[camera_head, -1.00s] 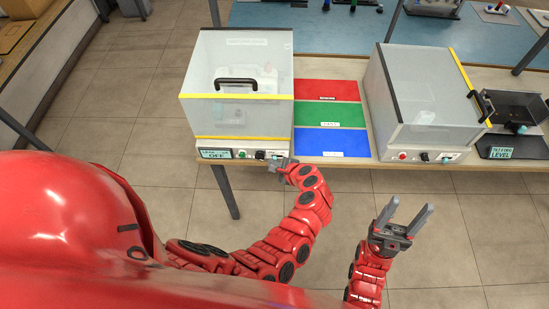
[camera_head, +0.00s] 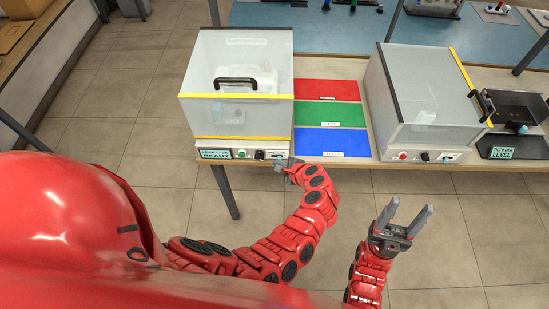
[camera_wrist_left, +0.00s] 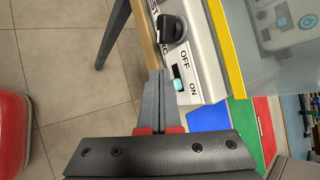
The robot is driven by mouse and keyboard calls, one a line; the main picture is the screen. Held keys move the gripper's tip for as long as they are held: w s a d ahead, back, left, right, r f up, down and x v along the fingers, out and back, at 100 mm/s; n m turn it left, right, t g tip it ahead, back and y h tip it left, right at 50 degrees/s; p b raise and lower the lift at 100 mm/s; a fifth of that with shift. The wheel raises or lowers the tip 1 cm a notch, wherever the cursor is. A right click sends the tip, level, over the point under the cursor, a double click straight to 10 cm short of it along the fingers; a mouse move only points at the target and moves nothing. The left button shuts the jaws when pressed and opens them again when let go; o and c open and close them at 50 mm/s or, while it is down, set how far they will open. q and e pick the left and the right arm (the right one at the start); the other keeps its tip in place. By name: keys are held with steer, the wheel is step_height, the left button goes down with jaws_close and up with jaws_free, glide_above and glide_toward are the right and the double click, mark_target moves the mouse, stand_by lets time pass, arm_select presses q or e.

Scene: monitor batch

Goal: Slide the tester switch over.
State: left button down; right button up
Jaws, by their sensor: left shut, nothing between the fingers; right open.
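The left tester (camera_head: 233,125) is a clear-lidded box whose front panel has a small display (camera_head: 215,155) reading READY. In the left wrist view its slide switch (camera_wrist_left: 178,85) has a teal knob at the ON end of the slot, with a dark gap toward OFF. My left gripper (camera_head: 281,166) is shut and empty, just in front of the panel's right end. Its fingertips (camera_wrist_left: 158,76) are beside the switch; whether they touch it I cannot tell. My right gripper (camera_head: 410,208) is open and empty, in front of the table.
A black rotary knob (camera_wrist_left: 172,28) is beside the switch. Red, green and blue mats (camera_head: 329,114) lie right of the left tester. A second tester (camera_head: 425,100) and a black level stand (camera_head: 512,140) stand further right.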

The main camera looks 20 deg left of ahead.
arm_select(q)
steer(key=shift+a+r, duration=0.1)
steer(key=shift+a+p, duration=0.15)
steer(key=shift+p, duration=0.2)
steer(key=shift+s, duration=0.1)
steer(key=s+p, duration=0.1)
steer(key=s, duration=0.1)
steer(key=s+d+p, duration=0.1)
steer(key=s+r+p, duration=0.1)
steer(key=s, duration=0.1)
steer(key=shift+s+d, duration=0.3)
stand_by(0.6)
